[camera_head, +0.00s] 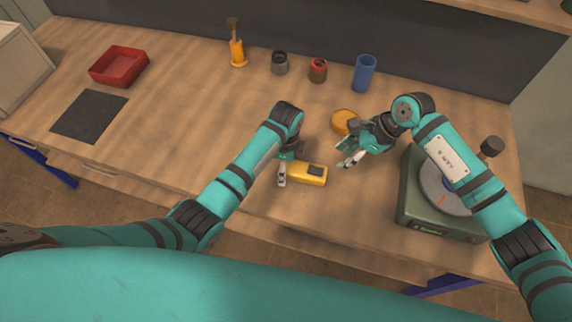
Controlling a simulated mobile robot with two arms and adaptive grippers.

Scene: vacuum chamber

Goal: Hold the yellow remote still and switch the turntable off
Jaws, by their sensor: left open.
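The yellow remote (312,180) lies on the wooden table near its front edge, with a dark patch on its top. My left gripper (283,178) is open at the remote's left end, pointing down; whether its fingers touch the remote is unclear. My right gripper (350,160) is above the table, to the right of the remote and apart from it; its finger gap is not clear.
A round orange-yellow object (344,121) lies behind my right gripper. A blue cup (364,74), a red-topped jar (318,70), a grey jar (280,63) and an orange bottle-like item (238,52) stand at the back. A red tray (119,66) and dark mat (89,115) are left.

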